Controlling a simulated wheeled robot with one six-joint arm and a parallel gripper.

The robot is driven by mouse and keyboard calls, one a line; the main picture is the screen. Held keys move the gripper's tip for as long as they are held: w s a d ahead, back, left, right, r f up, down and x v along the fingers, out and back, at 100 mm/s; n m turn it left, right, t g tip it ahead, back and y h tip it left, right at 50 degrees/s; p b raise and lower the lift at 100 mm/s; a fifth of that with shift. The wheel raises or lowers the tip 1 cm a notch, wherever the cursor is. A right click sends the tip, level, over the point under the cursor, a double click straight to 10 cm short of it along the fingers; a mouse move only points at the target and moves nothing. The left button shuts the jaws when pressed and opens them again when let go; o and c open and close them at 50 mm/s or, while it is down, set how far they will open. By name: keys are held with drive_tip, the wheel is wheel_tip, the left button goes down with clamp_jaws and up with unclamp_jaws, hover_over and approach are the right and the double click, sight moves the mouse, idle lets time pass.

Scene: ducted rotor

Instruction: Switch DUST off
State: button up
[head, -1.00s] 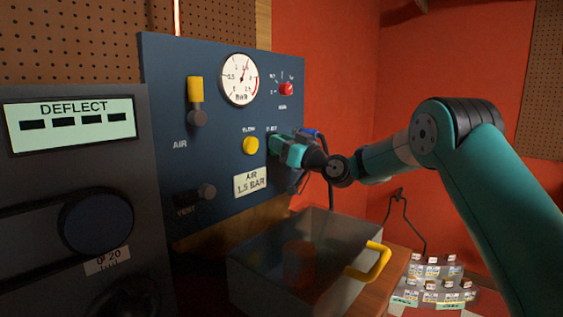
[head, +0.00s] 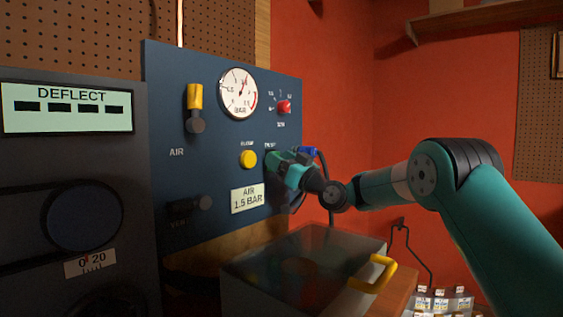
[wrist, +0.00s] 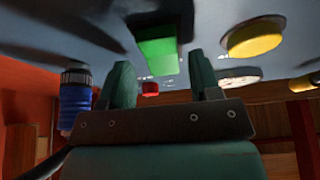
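In the wrist view a bright green square (wrist: 160,50) on the blue panel lies just beyond my fingertips, between them in the picture. It looks like a lit switch. In the head view my gripper (head: 275,163) is at the panel's right part, just under a small label that seems to read DUST (head: 270,146), and hides the control there. The two fingers stand apart with nothing between them in the wrist view (wrist: 163,75). I cannot tell whether the fingertips touch the panel.
A yellow button (head: 248,159) is left of my gripper. A blue hose fitting (head: 308,151) is close on the right. A red knob (head: 284,106) and a gauge (head: 239,93) sit above. A clear bin (head: 290,285) with a yellow handle (head: 373,274) stands below.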

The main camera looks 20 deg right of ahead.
drive_tip(key=shift+a, duration=0.1)
drive_tip(key=s+d+f+b, duration=0.1)
drive_tip(key=s+d+b, duration=0.4)
drive_tip(key=s+d, duration=0.3)
drive_tip(key=s, duration=0.4)
drive_tip(key=shift+d+f, duration=0.15)
drive_tip(key=shift+d, duration=0.2)
